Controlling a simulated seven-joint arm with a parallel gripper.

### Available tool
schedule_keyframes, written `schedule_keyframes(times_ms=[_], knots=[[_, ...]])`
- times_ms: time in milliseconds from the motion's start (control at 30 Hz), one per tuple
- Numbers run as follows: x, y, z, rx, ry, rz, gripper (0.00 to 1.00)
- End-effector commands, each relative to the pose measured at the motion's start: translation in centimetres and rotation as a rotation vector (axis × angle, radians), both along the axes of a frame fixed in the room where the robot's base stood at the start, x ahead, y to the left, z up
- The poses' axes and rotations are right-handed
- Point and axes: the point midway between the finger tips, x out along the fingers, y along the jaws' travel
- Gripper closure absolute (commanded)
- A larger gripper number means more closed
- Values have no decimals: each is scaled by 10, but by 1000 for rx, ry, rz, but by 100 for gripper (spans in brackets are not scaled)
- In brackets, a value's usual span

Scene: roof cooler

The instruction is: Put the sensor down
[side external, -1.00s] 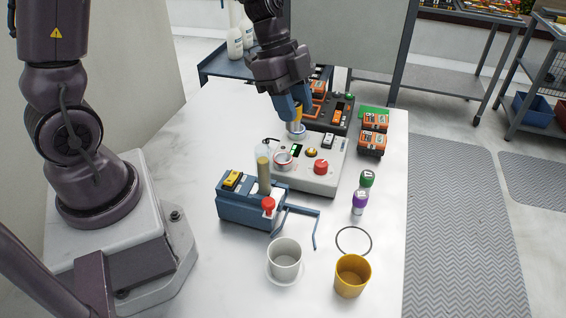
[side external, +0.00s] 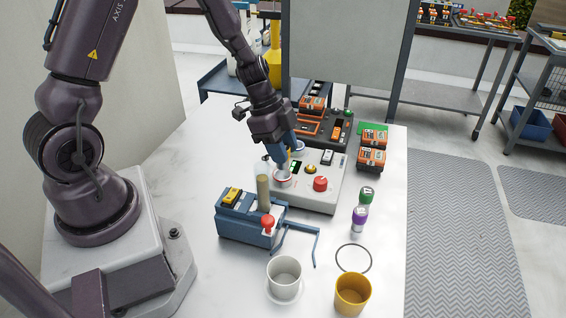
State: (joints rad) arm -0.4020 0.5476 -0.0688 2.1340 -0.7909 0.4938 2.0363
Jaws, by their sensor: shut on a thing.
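My gripper (side external: 284,163) points down over the near-left round ring (side external: 283,179) of the white control box (side external: 308,200). It is shut on the sensor, of which only a small yellowish part (side external: 291,154) shows beside the blue fingers. The fingers hide the rest. I cannot tell whether the sensor touches the ring. A second round ring (side external: 299,146) farther back on the box is partly behind the fingers. The box also has a red knob (side external: 320,184) and a yellow button (side external: 310,169).
A dark panel (side external: 325,128) and orange blocks (side external: 372,157) lie behind and right. A white cup (side external: 284,272) and yellow cup (side external: 352,292) stand at the front.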

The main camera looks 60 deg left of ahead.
Motion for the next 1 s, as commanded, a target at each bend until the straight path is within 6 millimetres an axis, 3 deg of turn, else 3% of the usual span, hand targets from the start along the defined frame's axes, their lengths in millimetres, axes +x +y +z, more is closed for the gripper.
schedule_keyframes(times_ms=[233,767,800,900,1000], knots=[[-1,0,-32,-2,3,0,95],[0,0,-41,-1,1,0,95],[0,0,-41,0,0,-1,62],[0,0,-41,0,0,-2,41],[0,0,-41,1,1,-1,41]])
